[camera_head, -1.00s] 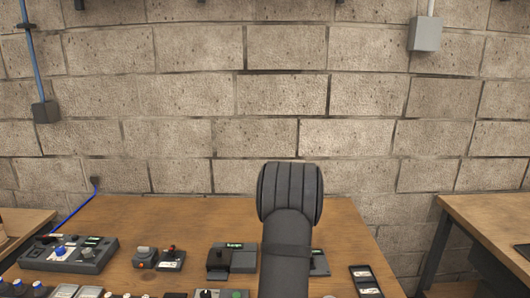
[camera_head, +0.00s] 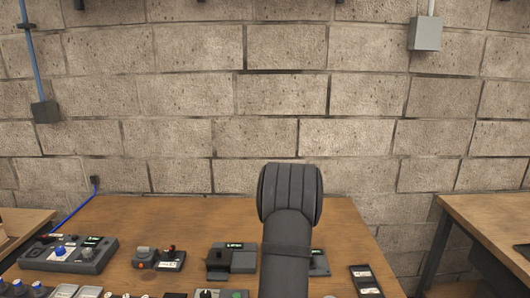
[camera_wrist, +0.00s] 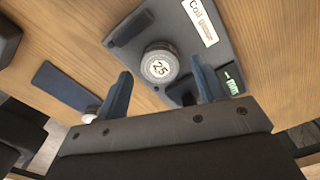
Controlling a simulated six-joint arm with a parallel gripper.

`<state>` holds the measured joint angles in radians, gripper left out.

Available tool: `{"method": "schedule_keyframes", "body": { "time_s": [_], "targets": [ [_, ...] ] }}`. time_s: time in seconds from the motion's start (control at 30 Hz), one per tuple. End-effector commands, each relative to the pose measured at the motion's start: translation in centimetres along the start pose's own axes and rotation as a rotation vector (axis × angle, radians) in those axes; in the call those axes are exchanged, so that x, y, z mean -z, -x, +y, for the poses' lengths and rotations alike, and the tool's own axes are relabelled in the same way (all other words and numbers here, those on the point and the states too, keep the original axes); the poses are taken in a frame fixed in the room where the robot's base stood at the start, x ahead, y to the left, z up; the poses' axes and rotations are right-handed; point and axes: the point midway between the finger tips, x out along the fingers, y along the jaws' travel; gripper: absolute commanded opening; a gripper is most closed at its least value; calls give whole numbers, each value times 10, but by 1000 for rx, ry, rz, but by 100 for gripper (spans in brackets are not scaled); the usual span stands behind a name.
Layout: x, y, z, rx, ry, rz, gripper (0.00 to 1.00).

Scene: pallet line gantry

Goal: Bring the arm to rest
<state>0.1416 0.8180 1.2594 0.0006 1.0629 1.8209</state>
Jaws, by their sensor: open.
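My gripper (camera_wrist: 160,67) is open in the wrist view, with its two blue-grey fingers apart and nothing held. A grey gauge (camera_wrist: 217,32) labelled "Coil gauge" lies beyond the fingers. Its round knob, marked 25 (camera_wrist: 159,67), shows between the fingertips; I cannot tell the gap to it. In the head view my dark arm reaches over the bench, and the gripper is hidden.
A block wall (camera_head: 200,100) stands behind. Another table (camera_head: 485,218) is at right.

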Motion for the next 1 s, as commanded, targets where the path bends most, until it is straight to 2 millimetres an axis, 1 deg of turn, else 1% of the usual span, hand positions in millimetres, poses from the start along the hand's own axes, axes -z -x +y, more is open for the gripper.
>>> {"method": "schedule_keyframes", "body": {
  "time_s": [0.03,0.07,0.1,0.13,0.3,0.4,0.9,0.97,1.0],
  "targets": [
    [0,-12,1,-4,0,1,64],
    [0,-17,1,-4,0,1,64],
    [0,-17,0,1,0,-1,64],
    [0,-6,-1,5,0,-1,64],
    [0,29,0,2,0,0,64],
    [20,38,5,1,-5,1,64],
    [103,90,30,1,-4,1,64],
    [113,96,33,1,-4,1,64],
    [114,96,39,-1,2,1,64]
  ]
}}
